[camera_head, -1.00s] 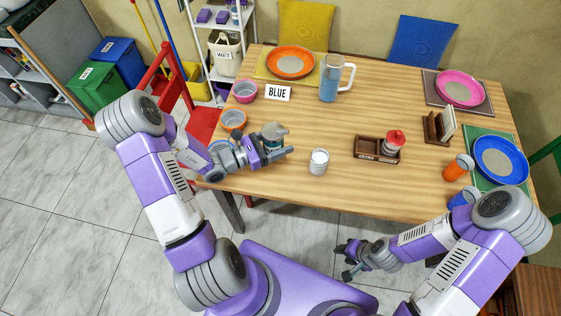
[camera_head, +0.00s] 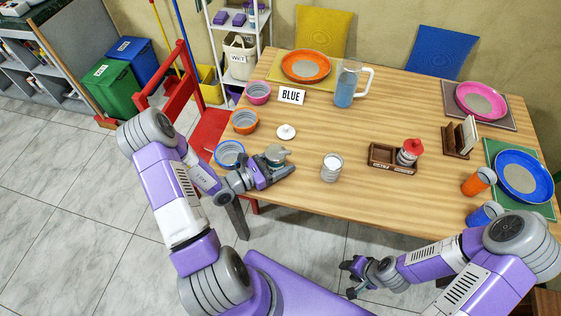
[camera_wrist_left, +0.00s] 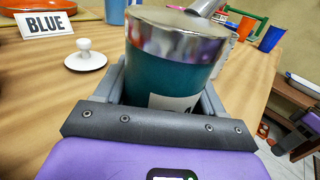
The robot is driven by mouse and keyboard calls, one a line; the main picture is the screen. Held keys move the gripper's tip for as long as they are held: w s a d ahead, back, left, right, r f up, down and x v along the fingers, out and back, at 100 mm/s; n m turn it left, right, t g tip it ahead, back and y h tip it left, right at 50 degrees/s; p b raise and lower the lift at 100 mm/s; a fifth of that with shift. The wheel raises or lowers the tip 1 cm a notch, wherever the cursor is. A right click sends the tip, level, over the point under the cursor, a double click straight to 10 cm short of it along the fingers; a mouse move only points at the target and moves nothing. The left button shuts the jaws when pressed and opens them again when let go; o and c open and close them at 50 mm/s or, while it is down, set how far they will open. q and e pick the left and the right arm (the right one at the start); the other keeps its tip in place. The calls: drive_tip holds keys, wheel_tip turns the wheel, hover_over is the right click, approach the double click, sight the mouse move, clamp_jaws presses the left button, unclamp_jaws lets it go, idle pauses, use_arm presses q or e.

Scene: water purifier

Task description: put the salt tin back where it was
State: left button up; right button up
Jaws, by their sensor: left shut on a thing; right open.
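My left gripper (camera_head: 277,166) is shut on a teal tin (camera_wrist_left: 170,75) with a silver top, held near the table's front left edge. The tin's silver top also shows in the head view (camera_head: 276,153). Its white label is mostly hidden by the gripper and I cannot read it; its base is hidden too. A brown wooden caddy (camera_head: 379,154) stands to the right, with a red-topped shaker (camera_head: 409,151) in its right part and its left part empty. My right gripper (camera_head: 354,277) is open and empty, in front of the table.
A white knobbed lid (camera_head: 286,132) lies just behind the held tin. A white-filled glass (camera_head: 332,167) stands between the tin and caddy. Pink (camera_head: 258,92), orange (camera_head: 245,122) and blue (camera_head: 229,154) bowls line the left edge. A BLUE sign (camera_head: 292,96) and a pitcher (camera_head: 345,92) stand behind.

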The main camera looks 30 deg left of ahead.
use_arm(q)
drive_tip(key=o, duration=0.9)
drive_tip(key=shift+f, duration=0.1)
drive_tip(key=shift+c, duration=0.2)
drive_tip(key=o, duration=0.4)
drive_tip(key=shift+o, duration=0.2)
drive_tip(key=shift+r, duration=0.2)
drive_tip(key=shift+s+a, duration=0.2)
drive_tip(key=shift+s, duration=0.1)
drive_tip(key=p+v, duration=0.2)
drive_tip(key=v, duration=0.9)
drive_tip(key=shift+s, duration=0.2)
